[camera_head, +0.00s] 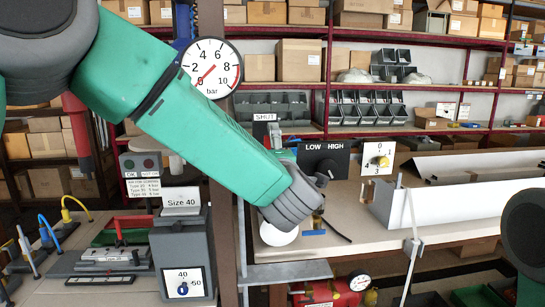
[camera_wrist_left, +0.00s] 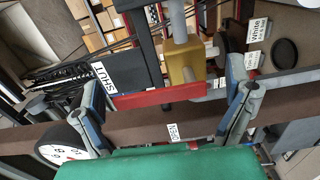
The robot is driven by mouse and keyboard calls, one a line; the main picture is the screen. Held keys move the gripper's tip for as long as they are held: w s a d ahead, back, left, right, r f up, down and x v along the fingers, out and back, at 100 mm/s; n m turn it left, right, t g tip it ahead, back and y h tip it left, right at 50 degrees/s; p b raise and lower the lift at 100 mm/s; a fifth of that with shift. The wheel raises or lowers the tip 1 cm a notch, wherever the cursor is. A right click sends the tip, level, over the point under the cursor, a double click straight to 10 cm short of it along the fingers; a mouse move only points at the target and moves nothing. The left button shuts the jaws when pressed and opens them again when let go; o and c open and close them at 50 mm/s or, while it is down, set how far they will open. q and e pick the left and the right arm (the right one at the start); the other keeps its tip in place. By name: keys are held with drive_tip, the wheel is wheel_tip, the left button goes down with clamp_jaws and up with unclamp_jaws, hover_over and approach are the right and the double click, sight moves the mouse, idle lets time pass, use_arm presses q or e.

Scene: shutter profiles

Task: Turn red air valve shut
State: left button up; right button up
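The red valve lever (camera_wrist_left: 158,97) shows in the left wrist view as a flat bar in front of a brass valve body (camera_wrist_left: 183,62) on a grey pipe. A SHUT label (camera_wrist_left: 104,78) is near its left end, and an OPEN label (camera_wrist_left: 173,132) is below it. My left gripper (camera_wrist_left: 168,108) is open, with one finger on each side of the lever and gaps at both ends. In the head view my green left arm hides most of the valve; a SHUT sign (camera_head: 265,117) shows above the arm, and the fingers are hidden. My right gripper is out of view.
A pressure gauge (camera_head: 211,68) is beside the post above my left arm. A LOW/HIGH switch panel (camera_head: 324,160) and a numbered dial (camera_head: 378,162) stand to the right. The Size 40 box (camera_head: 181,250) stands at left. A long white profile (camera_head: 465,205) lies on the right bench.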

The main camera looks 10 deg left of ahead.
use_arm(q)
drive_tip(key=v, duration=1.2)
drive_tip(key=shift+d, duration=0.1)
